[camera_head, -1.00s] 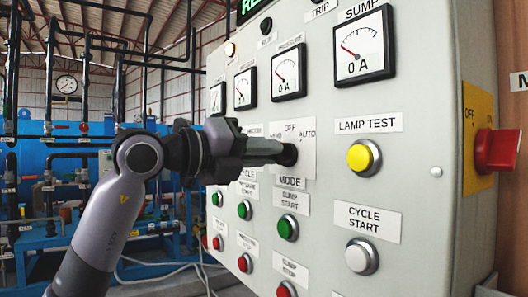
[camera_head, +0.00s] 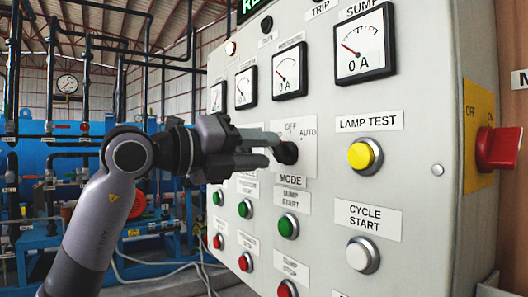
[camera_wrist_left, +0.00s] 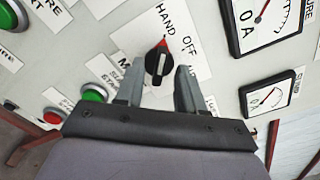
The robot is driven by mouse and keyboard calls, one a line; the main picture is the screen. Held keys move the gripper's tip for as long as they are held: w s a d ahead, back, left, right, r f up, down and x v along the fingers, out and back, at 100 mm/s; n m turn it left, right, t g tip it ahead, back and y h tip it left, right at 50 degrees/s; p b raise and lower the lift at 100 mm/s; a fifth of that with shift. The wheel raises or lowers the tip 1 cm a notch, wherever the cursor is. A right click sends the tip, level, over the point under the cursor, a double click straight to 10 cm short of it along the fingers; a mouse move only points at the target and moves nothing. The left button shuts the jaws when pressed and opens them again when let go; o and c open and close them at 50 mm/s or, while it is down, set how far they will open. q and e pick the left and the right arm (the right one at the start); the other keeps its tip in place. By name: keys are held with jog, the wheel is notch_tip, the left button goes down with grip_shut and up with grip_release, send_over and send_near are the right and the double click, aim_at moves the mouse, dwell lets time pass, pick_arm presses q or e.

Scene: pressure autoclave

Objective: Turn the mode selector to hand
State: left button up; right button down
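The mode selector is a black knob (camera_head: 286,153) on a white plate marked HAND, OFF and AUTO, above the MODE label. In the left wrist view the knob (camera_wrist_left: 158,62) has a red pointer mark, directed up toward the word HAND. My left gripper (camera_head: 271,148) is open, with its two fingers apart on either side of the knob's line. In the wrist view the left gripper (camera_wrist_left: 158,85) has the knob just beyond its fingertips, with no visible grip on it. My right gripper is not in view.
The grey panel (camera_head: 420,120) carries gauges above the selector and push buttons below. A yellow lamp test button (camera_head: 363,157) is to the right, a green sump start button (camera_head: 287,227) below. A red rotary switch (camera_head: 497,149) sticks out of the panel's side.

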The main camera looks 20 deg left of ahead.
pick_arm(q)
jog(key=v, duration=0.6)
jog(key=shift+b, duration=0.35)
jog(key=shift+d, duration=0.1)
